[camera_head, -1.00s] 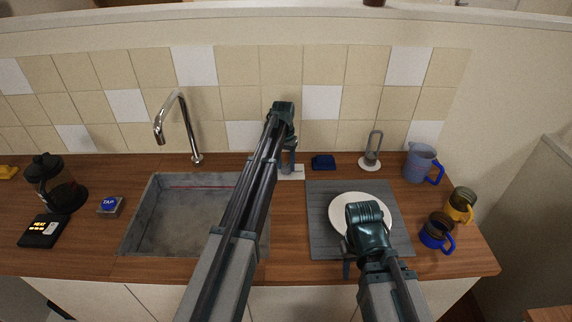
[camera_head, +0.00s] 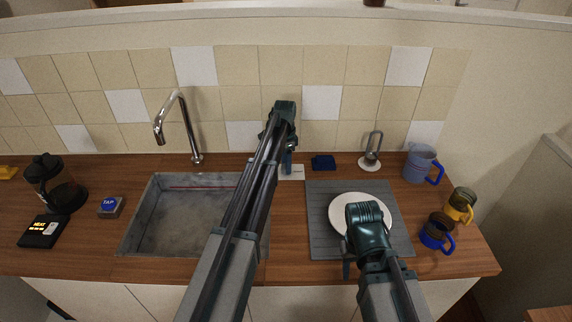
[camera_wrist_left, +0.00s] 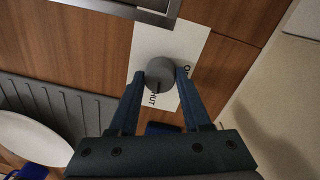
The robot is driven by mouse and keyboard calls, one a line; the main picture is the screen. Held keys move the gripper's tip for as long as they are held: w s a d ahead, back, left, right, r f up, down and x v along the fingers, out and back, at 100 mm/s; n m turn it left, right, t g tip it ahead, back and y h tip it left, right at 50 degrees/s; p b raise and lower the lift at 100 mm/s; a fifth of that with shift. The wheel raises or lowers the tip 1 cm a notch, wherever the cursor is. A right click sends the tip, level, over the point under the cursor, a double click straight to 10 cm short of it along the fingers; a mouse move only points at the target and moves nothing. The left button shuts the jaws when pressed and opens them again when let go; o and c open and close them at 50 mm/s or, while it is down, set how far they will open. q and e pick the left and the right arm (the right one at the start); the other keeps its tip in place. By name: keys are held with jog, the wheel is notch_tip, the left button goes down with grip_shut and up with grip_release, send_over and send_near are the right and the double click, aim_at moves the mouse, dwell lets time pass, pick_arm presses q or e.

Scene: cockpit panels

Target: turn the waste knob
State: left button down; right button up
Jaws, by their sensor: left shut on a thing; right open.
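The waste knob (camera_wrist_left: 155,75) is a round grey knob with a dark line on its face. It sits on a white plate (camera_wrist_left: 152,41) with partly hidden lettering, "UT" readable below the knob and an "O" at its right. My left gripper (camera_wrist_left: 161,77) has one finger on each side of the knob and is shut on it. My right gripper (camera_head: 348,262) is open over the front of the white dish.
The sink (camera_head: 180,222) with its tap (camera_head: 188,130) lies left of the plate. A grey mat (camera_head: 325,195) carries the white dish (camera_head: 347,203). Mugs and a jug (camera_head: 420,163) stand at the right.

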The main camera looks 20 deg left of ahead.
pick_arm(q)
jog(key=shift+m, duration=1)
jog(key=shift+c, duration=1.8)
grip_release()
notch_tip(320, 180, up, 14)
jog(key=p, duration=1.3)
jog(key=shift+w+p, duration=0.25)
jog(key=shift+p, duration=0.15)
pick_arm(e)
notch_tip(320, 180, up, 14)
pick_arm(q)
jog(key=shift+a+f, duration=0.1)
jog(key=shift+f, duration=0.05)
pick_arm(e)
jog(key=shift+f, duration=0.15)
